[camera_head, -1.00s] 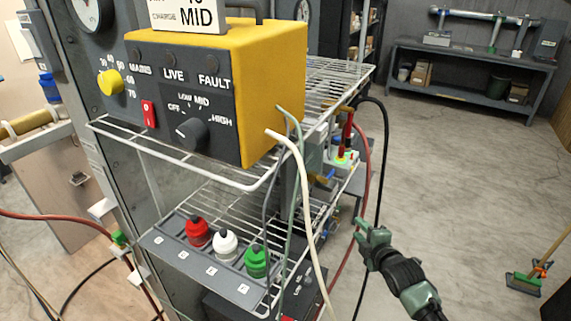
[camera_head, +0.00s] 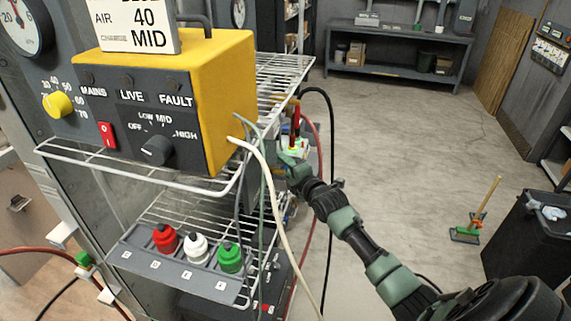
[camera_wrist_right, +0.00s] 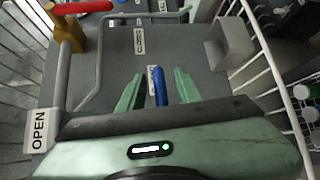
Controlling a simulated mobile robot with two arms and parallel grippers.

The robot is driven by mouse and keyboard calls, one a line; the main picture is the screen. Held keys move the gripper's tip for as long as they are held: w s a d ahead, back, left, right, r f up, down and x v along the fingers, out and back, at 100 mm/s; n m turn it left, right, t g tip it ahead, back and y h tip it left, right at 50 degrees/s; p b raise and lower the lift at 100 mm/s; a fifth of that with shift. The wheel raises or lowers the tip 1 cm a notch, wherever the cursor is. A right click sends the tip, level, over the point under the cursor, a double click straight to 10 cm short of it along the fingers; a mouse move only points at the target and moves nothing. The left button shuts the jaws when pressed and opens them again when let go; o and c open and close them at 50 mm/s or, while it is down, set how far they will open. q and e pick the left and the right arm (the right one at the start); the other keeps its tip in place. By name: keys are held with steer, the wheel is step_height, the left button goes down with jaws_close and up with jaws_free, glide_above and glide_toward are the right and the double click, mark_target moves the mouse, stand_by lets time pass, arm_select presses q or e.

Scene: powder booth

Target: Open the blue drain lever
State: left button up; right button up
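The blue lever (camera_wrist_right: 160,88) stands out over a grey panel in the right wrist view, its tip pointing toward my gripper. My right gripper (camera_wrist_right: 159,92) is open. Its two green fingers lie on either side of the blue lever, with a visible gap on each side. In the head view my right gripper (camera_head: 288,164) reaches to the far right side of the wire shelf, and the blue lever cannot be made out there. My left gripper is not in view.
A red handle (camera_wrist_right: 85,7) on a brass valve (camera_wrist_right: 68,30) and an "OPEN" tag (camera_wrist_right: 39,130) are left of the gripper. White shelf wires (camera_wrist_right: 268,50) run close on the right. Hoses (camera_head: 270,190) hang beside the shelf.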

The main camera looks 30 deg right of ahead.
steer(key=shift+c, duration=0.3)
jaws_close()
